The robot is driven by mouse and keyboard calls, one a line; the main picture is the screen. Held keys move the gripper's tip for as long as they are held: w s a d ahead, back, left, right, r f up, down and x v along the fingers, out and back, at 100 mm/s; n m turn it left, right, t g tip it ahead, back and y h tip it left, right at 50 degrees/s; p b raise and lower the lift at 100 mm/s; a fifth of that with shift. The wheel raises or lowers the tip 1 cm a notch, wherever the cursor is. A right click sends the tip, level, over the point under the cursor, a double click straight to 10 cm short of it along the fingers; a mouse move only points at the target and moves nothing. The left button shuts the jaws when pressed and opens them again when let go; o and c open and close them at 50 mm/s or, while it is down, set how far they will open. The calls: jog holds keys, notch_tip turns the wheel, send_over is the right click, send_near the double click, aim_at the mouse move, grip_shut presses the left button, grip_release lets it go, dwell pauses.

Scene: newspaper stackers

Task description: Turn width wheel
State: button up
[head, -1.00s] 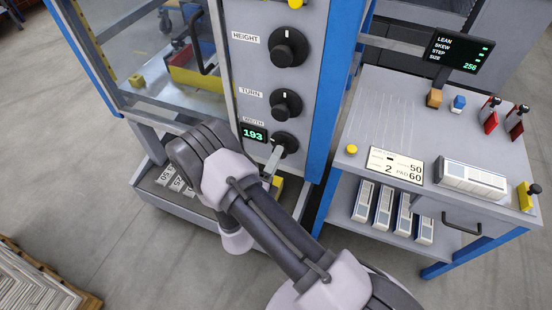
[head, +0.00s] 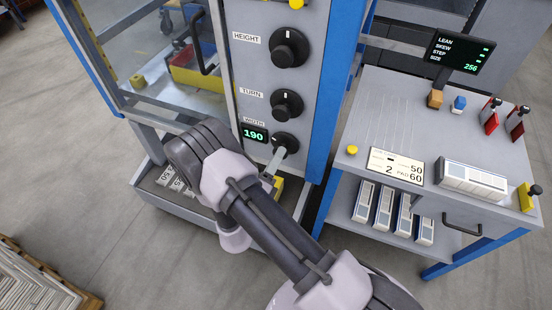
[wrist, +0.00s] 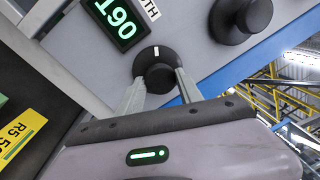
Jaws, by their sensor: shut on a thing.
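The width wheel is a black round knob (head: 286,143) with a white mark, the lowest of three on the grey panel. It also shows in the wrist view (wrist: 155,70), with its white mark near the top. My gripper (head: 279,154) is shut on this knob. In the wrist view the two grey fingers (wrist: 159,88) lie on either side of it. The WIDTH label (head: 255,121) is just above the display.
The TURN knob (head: 286,104) and HEIGHT knob (head: 289,48) are above on the same panel. A side table (head: 400,120) with levers, a screen (head: 460,54) and several packs stands at right. A stack of newspapers (head: 40,280) lies at lower left.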

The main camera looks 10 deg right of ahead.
jog(key=o, duration=1.4)
jog(key=shift+c, duration=0.2)
jog(key=p+v, duration=0.4)
jog(key=v, duration=1.3)
jog(key=shift+s, duration=0.25)
jog(key=shift+a, duration=0.1)
